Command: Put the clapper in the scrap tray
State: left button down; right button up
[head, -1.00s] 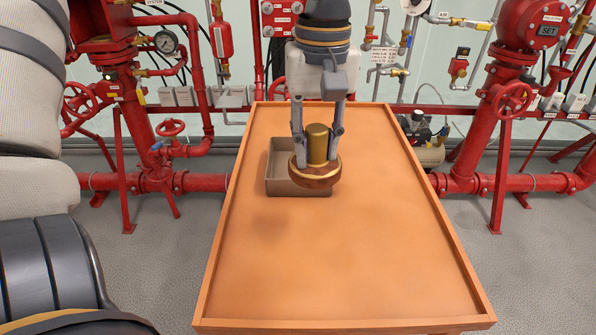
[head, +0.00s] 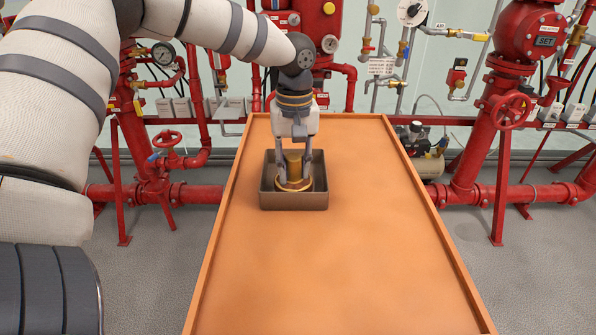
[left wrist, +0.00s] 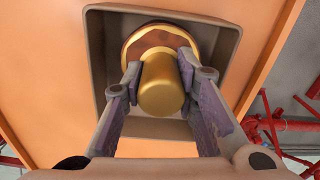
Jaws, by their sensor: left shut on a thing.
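The clapper (head: 293,165) is a brass disc with a thick stem and a reddish-brown face. It is inside the scrap tray (head: 293,201), a grey-brown open box at the table's far left. My left gripper (head: 293,174) reaches down from above, its two fingers shut on the clapper. In the left wrist view the golden stem (left wrist: 162,88) sits between the fingers, with the disc beyond it within the tray's walls (left wrist: 99,60). The tray's front wall hides the disc's lower edge, so I cannot tell if it touches the floor. My right gripper is not in view.
The orange table (head: 340,270) has a low raised rim and is clear in front and to the right of the tray. Red pipes and valves (head: 500,110) stand behind and beside it. A small compressor (head: 425,160) is beyond the right edge.

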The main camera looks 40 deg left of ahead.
pick_arm(q)
jog(key=shift+f, duration=0.7)
jog(key=shift+r, duration=0.1)
jog(key=c, duration=1.3)
grip_release()
notch_tip(320, 180, up, 12)
jog(key=shift+w+r, duration=0.1)
